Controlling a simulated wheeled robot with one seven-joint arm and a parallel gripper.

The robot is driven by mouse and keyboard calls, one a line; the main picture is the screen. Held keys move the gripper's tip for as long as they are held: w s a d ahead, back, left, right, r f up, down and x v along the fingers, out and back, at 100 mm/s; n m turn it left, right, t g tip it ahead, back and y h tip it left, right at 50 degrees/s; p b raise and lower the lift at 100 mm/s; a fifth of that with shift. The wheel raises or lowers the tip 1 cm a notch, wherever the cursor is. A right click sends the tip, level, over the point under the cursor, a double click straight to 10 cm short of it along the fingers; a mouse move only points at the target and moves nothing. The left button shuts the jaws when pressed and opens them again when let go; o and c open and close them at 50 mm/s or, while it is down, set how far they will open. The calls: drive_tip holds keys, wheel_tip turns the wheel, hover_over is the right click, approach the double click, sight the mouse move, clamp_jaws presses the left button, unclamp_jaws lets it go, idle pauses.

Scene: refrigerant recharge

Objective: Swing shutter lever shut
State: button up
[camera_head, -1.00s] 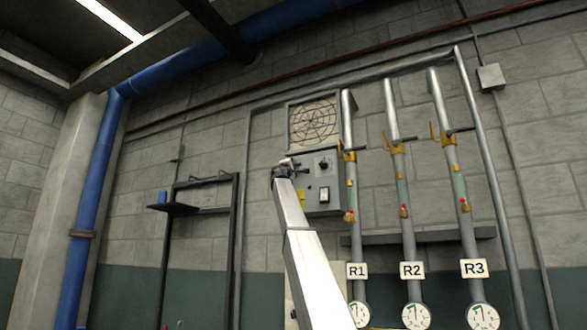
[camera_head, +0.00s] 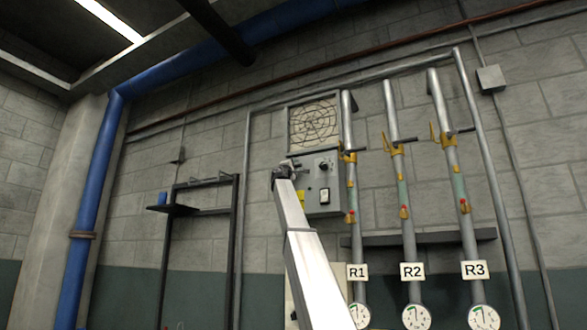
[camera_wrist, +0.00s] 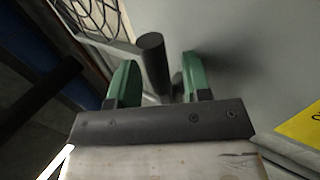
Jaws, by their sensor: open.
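A dark cylindrical lever handle (camera_wrist: 152,60) points toward the wrist camera, between the green-padded fingers of my gripper (camera_wrist: 158,72). The jaws are open, with a gap visible on each side of the handle. In the head view, my gripper (camera_head: 286,168) is at the left edge of a grey control box (camera_head: 325,180), just below the round fan grille (camera_head: 314,124). The handle is too small and partly hidden there to make out clearly. The lever's base is partly hidden behind the fingers in the wrist view.
Pipes labelled R1 (camera_head: 357,271), R2 (camera_head: 412,270) and R3 (camera_head: 474,269), with yellow valve handles and gauges, stand right of the box. A black frame with a shelf (camera_head: 172,209) stands left. A yellow label (camera_wrist: 302,126) is close on the right in the wrist view.

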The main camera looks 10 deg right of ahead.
drive_tip(key=v, duration=1)
drive_tip(key=shift+s+a+f, duration=0.2)
drive_tip(key=shift+a, duration=0.05)
